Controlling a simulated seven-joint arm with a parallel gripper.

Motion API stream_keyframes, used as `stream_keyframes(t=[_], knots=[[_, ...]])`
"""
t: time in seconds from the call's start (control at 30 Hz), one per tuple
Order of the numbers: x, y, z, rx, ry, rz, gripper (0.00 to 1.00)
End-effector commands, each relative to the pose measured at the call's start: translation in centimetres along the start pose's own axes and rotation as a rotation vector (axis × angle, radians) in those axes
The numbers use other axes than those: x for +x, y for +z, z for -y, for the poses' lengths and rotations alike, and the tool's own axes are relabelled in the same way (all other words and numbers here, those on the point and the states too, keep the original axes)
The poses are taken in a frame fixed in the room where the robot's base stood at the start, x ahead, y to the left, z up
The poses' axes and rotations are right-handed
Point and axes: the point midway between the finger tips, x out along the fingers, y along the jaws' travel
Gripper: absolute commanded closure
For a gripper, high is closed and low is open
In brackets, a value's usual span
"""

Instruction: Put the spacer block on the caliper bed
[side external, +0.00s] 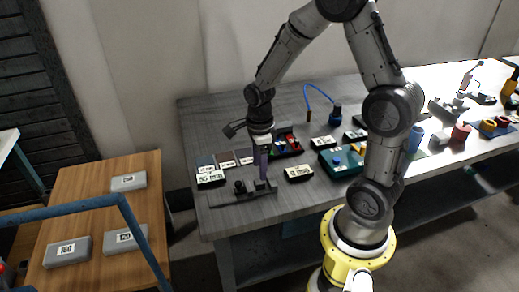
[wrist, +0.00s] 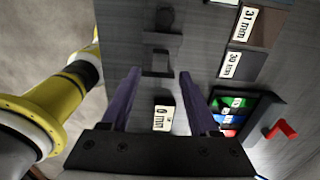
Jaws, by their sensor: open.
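My gripper (side external: 263,183) has purple fingers pointing down and hangs over the bench beside the dark caliper bed (side external: 228,199). In the wrist view my gripper (wrist: 160,73) is open, with nothing clasped between the fingertips. The caliper bed also shows there (wrist: 162,62), just beyond the fingertips, with its upright jaws. A black block with a white mm label (side external: 299,173) lies flat on the bench to the right of my gripper. A labelled block in the wrist view (wrist: 163,114) appears between the fingers, partly hidden by my gripper body. I cannot tell which labelled block is the spacer.
Several labelled blocks (side external: 211,177) lie left of my gripper. A black tray with coloured pieces (side external: 288,143) is behind it, and a teal box (side external: 341,161) stands to the right. A wooden table (side external: 88,226) with grey labelled blocks stands apart at left.

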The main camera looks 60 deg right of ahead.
Motion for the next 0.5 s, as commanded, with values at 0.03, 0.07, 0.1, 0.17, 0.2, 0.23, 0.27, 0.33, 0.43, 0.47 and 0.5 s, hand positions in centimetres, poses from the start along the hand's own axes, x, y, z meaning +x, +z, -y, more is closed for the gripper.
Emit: stream_keyframes(t=[0.03, 0.07, 0.1, 0.17, 0.2, 0.23, 0.27, 0.33, 0.43, 0.47, 0.5], knots=[[-1.2, 0.1, 0.2, 0.0, -0.006, 0.004, 0.38], [-1.9, 0.1, 0.1, 0.0, -0.007, 0.004, 0.38], [-2.6, 0.1, 0.1, 0.0, -0.006, 0.004, 0.38], [-3.7, 0.1, 0.1, 0.0, -0.005, 0.003, 0.38], [-4.3, 0.1, 0.1, 0.0, -0.005, 0.003, 0.38], [-4.7, 0.0, 0.1, 0.0, -0.003, 0.002, 0.38], [-5.0, 0.1, 0.1, 0.0, -0.004, 0.002, 0.38], [-5.8, 0.1, 0.1, 0.0, -0.003, 0.002, 0.38], [-6.4, 0.0, 0.0, -0.006, -0.003, 0.002, 0.38], [-6.6, 0.1, -0.1, -0.017, -0.005, 0.003, 0.38], [-7.0, 0.1, -0.2, -0.043, -0.01, 0.006, 0.38]])
